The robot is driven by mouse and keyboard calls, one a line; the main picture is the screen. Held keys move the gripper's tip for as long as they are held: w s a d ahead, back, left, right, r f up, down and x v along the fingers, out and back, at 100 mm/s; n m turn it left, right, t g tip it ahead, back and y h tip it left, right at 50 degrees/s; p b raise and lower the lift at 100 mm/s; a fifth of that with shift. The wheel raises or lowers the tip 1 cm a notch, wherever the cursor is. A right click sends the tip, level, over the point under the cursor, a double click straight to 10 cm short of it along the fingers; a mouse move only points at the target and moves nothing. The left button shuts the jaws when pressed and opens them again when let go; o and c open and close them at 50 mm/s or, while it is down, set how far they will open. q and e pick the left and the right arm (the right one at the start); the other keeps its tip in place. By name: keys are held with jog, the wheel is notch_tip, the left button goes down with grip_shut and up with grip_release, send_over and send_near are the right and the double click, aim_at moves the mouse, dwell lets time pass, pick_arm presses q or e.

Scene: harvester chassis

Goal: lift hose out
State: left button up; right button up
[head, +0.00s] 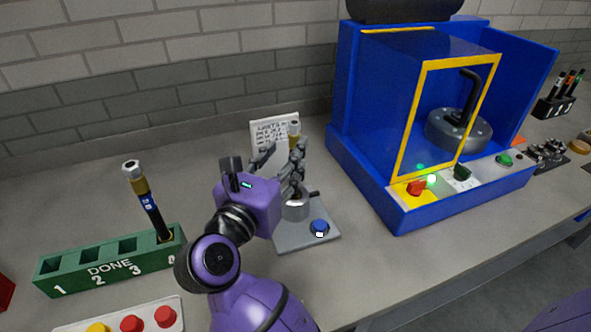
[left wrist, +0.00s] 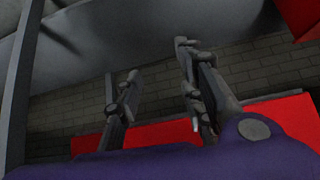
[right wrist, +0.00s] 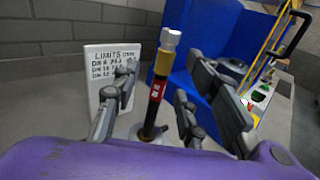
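A black hose with a brass collar, silver tip and red label (right wrist: 156,88) stands upright in the right wrist view. In the head view its brass top (head: 294,131) shows above a grey stand (head: 290,236) with a round holder and a blue button. My right gripper (head: 281,154) is at this hose, one finger on each side. In the right wrist view gaps show between the fingers (right wrist: 161,72) and the hose, so it is open. The hose's lower end is hidden. My left gripper (left wrist: 156,66) is open and empty, away from the bench objects.
A green DONE rack (head: 100,268) at left holds another hose with a blue label (head: 148,200) in slot 4. A white limits card (head: 272,132) stands behind the grey stand. A blue machine (head: 372,110) with a yellow-framed door is at right. Button panel (head: 125,320) in front.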

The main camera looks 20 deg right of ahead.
aim_at(292, 144)
jog(key=x, duration=0.2)
jog(key=r+p+x, duration=0.1)
jog(key=x, duration=0.1)
jog(key=shift+s+d, duration=0.1)
jog(key=shift+d, duration=0.1)
jog(key=shift+w+d+f, duration=0.25)
jog(key=shift+w+d, duration=0.05)
jog(key=shift+w, duration=0.05)
grip_shut()
